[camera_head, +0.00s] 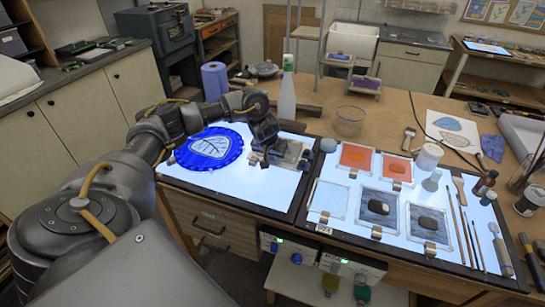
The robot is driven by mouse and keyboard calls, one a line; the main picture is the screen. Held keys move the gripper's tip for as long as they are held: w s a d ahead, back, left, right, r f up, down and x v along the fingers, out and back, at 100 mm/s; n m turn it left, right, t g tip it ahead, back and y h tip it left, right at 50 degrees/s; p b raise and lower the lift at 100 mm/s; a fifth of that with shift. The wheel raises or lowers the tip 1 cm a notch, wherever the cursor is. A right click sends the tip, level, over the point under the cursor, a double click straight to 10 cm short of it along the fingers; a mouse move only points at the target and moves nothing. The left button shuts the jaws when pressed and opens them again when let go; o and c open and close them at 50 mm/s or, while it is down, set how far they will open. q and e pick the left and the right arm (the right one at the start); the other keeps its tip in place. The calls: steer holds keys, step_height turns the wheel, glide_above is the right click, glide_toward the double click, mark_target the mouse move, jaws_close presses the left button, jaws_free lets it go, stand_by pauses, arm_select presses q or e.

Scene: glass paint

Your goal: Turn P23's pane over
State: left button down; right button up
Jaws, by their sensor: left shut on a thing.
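I cannot tell whether the pane touches the panel or which face is up. Several other panes lie on the right light panel: two orange ones (356,157), a pale clear one (329,198) and two grey ones with dark blots (378,208). A small tag near that panel's front left edge is too small to read surely. My right gripper is out of view.
A round blue glass piece (209,148) lies left of the gripper. Brushes (467,225), jars and a white cup (429,157) crowd the right side. The left panel's front part (240,190) is bare.

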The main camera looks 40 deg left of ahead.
arm_select(q)
steer(key=shift+f, duration=0.15)
steer(key=c, duration=1.1)
jaws_free()
steer(key=shift+c, duration=0.2)
steer(key=shift+s+r, duration=0.1)
steer(key=shift+r, duration=0.15)
steer(key=p+v, duration=0.2)
steer(key=v, duration=0.8)
steer(key=shift+p, duration=0.35)
steer(key=shift+s, duration=0.15)
